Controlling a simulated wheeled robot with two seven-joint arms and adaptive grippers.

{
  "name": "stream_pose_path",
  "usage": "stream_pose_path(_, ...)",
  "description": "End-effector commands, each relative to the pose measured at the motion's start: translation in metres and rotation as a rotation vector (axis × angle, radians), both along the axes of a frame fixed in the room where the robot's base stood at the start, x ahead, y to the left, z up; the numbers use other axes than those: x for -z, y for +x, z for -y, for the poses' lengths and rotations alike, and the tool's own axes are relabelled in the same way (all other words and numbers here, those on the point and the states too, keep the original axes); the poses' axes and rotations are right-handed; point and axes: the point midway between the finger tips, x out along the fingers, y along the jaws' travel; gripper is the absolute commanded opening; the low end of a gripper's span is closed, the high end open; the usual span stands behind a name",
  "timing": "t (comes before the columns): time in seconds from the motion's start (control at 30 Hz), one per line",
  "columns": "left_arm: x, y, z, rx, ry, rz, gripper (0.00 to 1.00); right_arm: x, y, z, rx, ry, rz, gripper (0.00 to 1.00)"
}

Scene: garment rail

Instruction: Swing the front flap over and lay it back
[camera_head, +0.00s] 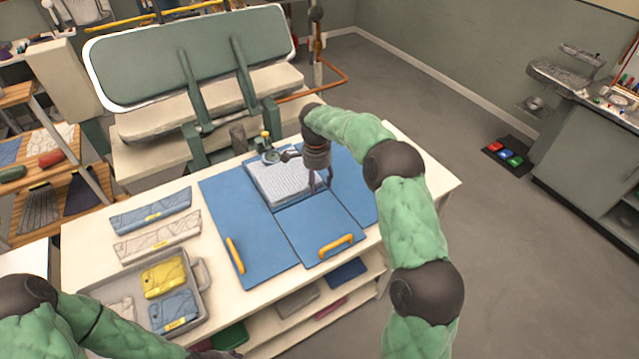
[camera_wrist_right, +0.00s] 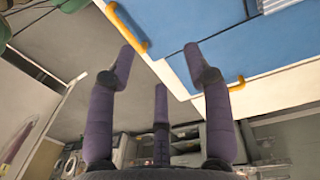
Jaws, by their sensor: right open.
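A blue folding board lies on the white table. Its front flap (camera_head: 318,222) lies flat toward the table's front edge, with an orange handle (camera_head: 337,246) along its near side. A folded light grey garment (camera_head: 285,178) lies on the board's middle, behind the flap. My right gripper (camera_head: 318,183) points down over the garment's right side, by the flap's back edge; contact cannot be told. In the right wrist view its purple fingers (camera_wrist_right: 160,62) are spread and empty, with blue panels and two orange handles beyond. My left arm enters at lower left; its gripper cannot be made out.
The left flap (camera_head: 240,225) lies flat with its own orange handle (camera_head: 235,255). The right flap (camera_head: 352,185) is partly behind my arm. A grey tray (camera_head: 205,290) holds folded packets. A large press (camera_head: 190,60) stands behind the table.

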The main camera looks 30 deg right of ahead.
Motion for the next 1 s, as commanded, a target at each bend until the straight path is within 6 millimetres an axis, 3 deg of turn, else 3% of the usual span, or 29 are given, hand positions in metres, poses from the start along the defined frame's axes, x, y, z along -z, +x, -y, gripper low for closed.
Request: stream_pose_path(1.0,-0.053,0.0,0.0,0.0,0.0,0.0,0.51,-0.055,0.03,-0.002,0.001,0.0,-0.001,0.51)
